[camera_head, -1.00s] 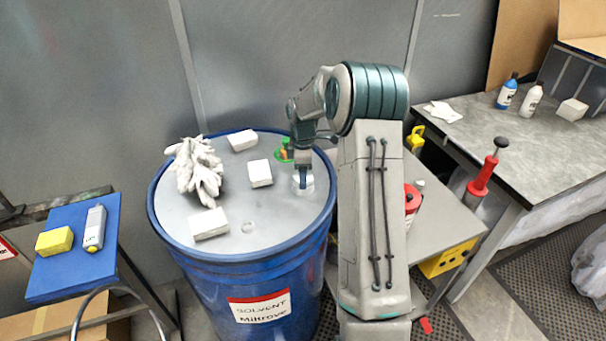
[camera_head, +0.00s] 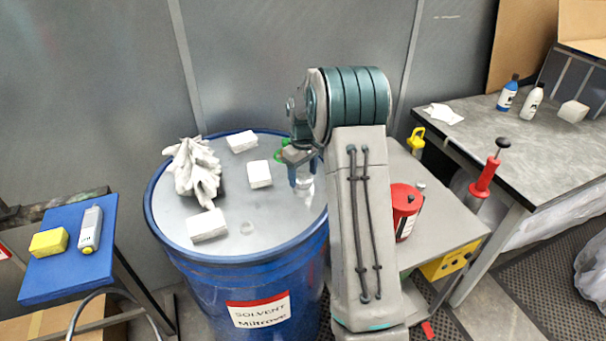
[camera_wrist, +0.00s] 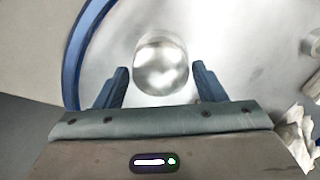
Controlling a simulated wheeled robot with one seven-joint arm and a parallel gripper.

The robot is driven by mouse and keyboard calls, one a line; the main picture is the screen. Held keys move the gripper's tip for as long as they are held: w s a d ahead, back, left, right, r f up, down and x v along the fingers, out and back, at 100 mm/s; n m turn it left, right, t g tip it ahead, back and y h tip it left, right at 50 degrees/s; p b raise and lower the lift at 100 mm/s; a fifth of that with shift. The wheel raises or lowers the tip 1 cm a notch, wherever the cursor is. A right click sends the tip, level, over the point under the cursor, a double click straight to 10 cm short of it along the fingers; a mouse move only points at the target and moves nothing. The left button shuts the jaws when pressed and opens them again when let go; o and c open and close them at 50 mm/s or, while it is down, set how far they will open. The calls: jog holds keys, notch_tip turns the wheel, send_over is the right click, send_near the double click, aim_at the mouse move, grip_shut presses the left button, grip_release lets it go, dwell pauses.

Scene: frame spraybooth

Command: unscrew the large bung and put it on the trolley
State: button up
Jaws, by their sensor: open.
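The large bung (camera_wrist: 160,64) is a round, shiny metal cap on the lid of the blue solvent drum (camera_head: 228,248). In the head view it (camera_head: 306,181) is partly hidden by my gripper (camera_head: 302,180). In the wrist view my gripper (camera_wrist: 160,88) is open, with one blue finger on each side of the bung's near edge. The fingers appear apart from the bung; their height above the lid is hard to tell. The trolley (camera_head: 440,232) is a grey-topped cart right of the drum, partly hidden behind my arm.
White blocks (camera_head: 207,225) and a crumpled white glove-like bundle (camera_head: 194,170) lie on the lid. A small cap (camera_head: 247,228) sits near the front. A red can (camera_head: 404,208) stands on the trolley. A blue stand (camera_head: 70,250) is at left; a workbench (camera_head: 540,140) is at right.

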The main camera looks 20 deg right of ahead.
jog(key=c, duration=0.6)
jog(key=n, duration=0.4)
jog(key=shift+n, duration=0.3)
jog(key=shift+c, duration=0.2)
jog(key=n+p, duration=0.1)
jog(key=n, duration=0.3)
jog(key=shift+n, duration=0.3)
jog(key=shift+r+n+p, duration=0.15)
jog(key=shift+n+p, duration=0.25)
jog(key=shift+n, duration=0.4)
jog(key=shift+n+p, duration=0.35)
jog(key=shift+n, duration=1.05)
